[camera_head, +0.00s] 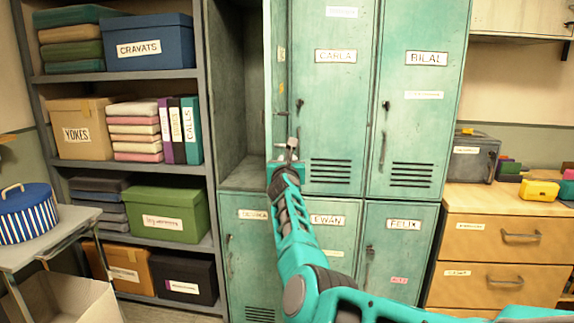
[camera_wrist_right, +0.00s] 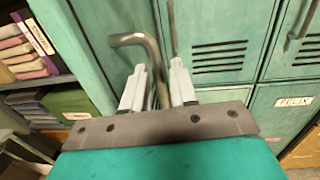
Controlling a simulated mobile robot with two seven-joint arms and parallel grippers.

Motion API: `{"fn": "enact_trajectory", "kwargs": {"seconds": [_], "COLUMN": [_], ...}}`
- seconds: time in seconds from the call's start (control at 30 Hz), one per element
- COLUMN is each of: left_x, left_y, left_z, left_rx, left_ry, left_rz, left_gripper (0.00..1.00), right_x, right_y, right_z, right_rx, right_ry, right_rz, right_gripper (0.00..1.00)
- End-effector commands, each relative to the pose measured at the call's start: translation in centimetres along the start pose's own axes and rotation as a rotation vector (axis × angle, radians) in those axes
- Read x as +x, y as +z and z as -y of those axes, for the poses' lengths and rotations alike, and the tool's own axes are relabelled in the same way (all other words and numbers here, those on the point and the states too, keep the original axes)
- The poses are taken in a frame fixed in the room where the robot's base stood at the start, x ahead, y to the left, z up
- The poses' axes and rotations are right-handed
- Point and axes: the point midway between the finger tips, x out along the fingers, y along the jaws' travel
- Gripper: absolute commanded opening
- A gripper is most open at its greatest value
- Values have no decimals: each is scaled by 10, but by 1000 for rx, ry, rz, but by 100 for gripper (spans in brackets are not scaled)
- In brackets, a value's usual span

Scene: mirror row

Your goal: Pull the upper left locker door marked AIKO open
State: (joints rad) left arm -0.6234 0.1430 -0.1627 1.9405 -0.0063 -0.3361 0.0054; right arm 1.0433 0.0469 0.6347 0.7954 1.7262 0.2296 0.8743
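The upper left locker (camera_head: 240,90) stands open, and its dark inside shows in the head view. Its door (camera_head: 281,100) is swung out and seen nearly edge-on, left of the CARLA door; I cannot read the name AIKO on it. My right gripper (camera_head: 289,150) is at the door's lower part. In the right wrist view, a bent metal handle (camera_wrist_right: 135,39) runs down between the two fingertips of my right gripper (camera_wrist_right: 160,85). The fingers are apart, with some gap beside the rod; firm contact does not show. My left gripper is not in view.
Closed CARLA (camera_head: 330,110) and BILAL (camera_head: 420,120) doors are to the right, EWAN (camera_head: 328,238) and FELIX (camera_head: 395,245) doors below. A loaded shelf (camera_head: 130,76) stands left of the lockers. A wooden drawer cabinet (camera_head: 505,210) is at the right.

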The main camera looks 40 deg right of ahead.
Motion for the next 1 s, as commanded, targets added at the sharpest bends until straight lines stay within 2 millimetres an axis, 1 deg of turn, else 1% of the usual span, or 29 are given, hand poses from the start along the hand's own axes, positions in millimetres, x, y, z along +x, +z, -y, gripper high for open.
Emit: {"fn": "enact_trajectory", "kwargs": {"seconds": [0.03, 0.1, 0.33, 0.47, 0.57, 0.7, 0.73, 0.97, 1.0], "left_x": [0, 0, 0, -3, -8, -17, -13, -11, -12], "left_y": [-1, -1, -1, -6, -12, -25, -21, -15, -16], "left_z": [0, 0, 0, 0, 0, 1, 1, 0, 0], "left_rx": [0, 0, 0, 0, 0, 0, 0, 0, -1], "left_ry": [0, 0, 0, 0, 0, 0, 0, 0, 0], "left_rz": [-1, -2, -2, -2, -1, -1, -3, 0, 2], "left_gripper": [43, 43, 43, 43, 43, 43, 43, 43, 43], "right_x": [0, -1, -1, -6, -14, -30, -32, -55, -61], "right_y": [-2, -3, -5, -4, -2, -1, -6, -6, -5], "right_z": [-1, -1, -2, -3, -4, -2, -2, -2, -2], "right_rx": [-1, -1, -3, -1, 0, 1, -2, -1, -4], "right_ry": [1, 2, 2, 4, 5, 2, 0, 3, 2], "right_rz": [-3, -5, -8, -9, -10, -10, -9, -7, -8], "right_gripper": [32, 38, 38, 38, 38, 38, 38, 38, 38]}}
